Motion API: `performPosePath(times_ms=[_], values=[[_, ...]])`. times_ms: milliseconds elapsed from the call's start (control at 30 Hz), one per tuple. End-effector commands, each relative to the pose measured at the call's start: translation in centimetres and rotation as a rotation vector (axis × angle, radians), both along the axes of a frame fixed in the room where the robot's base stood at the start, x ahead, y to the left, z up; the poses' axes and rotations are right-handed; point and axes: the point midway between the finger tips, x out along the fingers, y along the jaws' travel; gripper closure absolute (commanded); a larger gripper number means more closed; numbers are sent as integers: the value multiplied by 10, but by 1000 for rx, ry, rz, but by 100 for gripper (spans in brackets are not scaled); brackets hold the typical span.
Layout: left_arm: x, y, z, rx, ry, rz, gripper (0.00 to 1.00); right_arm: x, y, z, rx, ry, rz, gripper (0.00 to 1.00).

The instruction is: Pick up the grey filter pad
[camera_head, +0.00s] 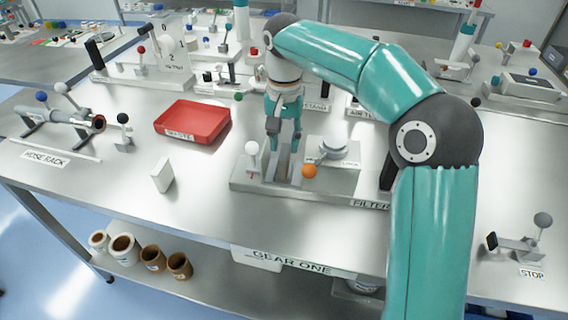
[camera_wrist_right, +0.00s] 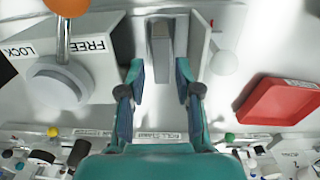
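The grey filter pad (camera_wrist_right: 160,42) stands in the slot of the filter fixture, and in the head view it shows as a narrow grey piece (camera_head: 283,166). My right gripper (camera_head: 284,142) points down over the slot. In the right wrist view its fingers (camera_wrist_right: 159,72) are open, with nothing between them at the tips, and the pad lies just past the tips, about in line with the gap. The fixture's base plate (camera_head: 343,184) carries an orange ball knob (camera_head: 309,171), a white ball lever (camera_head: 252,148) and a round grey knob (camera_head: 333,146). My left gripper is not in view.
A red tray labelled as waste (camera_head: 195,119) lies left of the fixture. A white block (camera_head: 162,175) stands on the bare table in front of it. The lever labelled FREE and LOCK (camera_wrist_right: 65,40) stands beside the slot. A hose rack (camera_head: 62,118) is far left.

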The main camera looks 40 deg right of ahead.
Motion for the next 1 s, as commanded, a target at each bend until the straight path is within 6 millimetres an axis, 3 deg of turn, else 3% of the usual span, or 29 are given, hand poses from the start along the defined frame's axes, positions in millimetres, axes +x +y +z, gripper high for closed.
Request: performPosePath(times_ms=[400, 667, 900, 1000], values=[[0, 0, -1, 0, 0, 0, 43, 6, -3, -48, 0, 1, -1, 67], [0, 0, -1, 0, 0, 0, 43, 6, -3, -51, 0, 0, -1, 67], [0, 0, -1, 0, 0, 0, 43, 6, -3, -50, 0, 0, -2, 100], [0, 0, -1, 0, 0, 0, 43, 6, -3, -50, 0, 0, -2, 100]])
